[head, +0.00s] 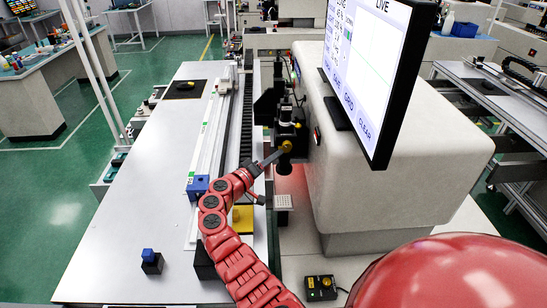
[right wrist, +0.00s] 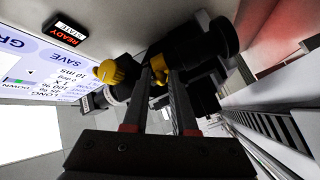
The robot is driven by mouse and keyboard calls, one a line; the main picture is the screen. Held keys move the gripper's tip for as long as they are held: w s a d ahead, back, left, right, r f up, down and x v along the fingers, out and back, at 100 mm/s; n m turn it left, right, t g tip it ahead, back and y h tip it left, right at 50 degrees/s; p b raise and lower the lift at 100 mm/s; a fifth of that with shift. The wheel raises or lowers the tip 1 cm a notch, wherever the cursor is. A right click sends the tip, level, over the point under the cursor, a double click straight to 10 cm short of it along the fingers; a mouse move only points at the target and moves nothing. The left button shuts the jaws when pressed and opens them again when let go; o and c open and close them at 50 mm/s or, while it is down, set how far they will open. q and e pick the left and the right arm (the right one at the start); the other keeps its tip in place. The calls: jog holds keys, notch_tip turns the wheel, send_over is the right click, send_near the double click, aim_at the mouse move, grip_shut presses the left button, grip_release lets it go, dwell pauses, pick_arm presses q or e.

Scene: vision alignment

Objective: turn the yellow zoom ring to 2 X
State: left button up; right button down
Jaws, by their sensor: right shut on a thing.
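The black camera and lens column (head: 284,125) stands upright against the front of the beige machine. The yellow zoom ring (head: 287,146) is on its lower part. My right gripper (head: 280,154) reaches it from the lower left and is shut on it. In the right wrist view, the fingertips of my right gripper (right wrist: 160,76) close around a yellow part of the zoom ring (right wrist: 158,66). A yellow knob (right wrist: 108,72) sticks out to the left there. The ring's scale marks cannot be read. My left gripper is not in view.
A monitor (head: 366,70) showing LIVE juts out at the right, above the beige housing (head: 345,150). A small perforated plate (head: 283,202) sits below the lens in red light. A blue-topped block (head: 148,257) and a control box (head: 320,287) are nearer. The white table is mostly clear.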

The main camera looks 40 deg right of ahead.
jog(key=shift+s+d, duration=0.1)
jog(key=shift+s+d+n+t+y+p, duration=0.45)
jog(key=shift+n+t+y, duration=0.5)
jog(key=shift+t, duration=0.5)
jog(key=shift+s+d+n+t+y+p, duration=0.3)
jog(key=shift+s+n+t+y+p, duration=0.25)
jog(key=shift+n+t, duration=0.75)
jog(key=shift+s+d+n+t+y+p, duration=0.35)
jog(key=shift+n+t+y, duration=0.6)
jog(key=shift+t, duration=0.6)
jog(key=c, duration=1.2)
grip_release()
jog(key=shift+o, duration=1)
jog(key=shift+d, duration=0.15)
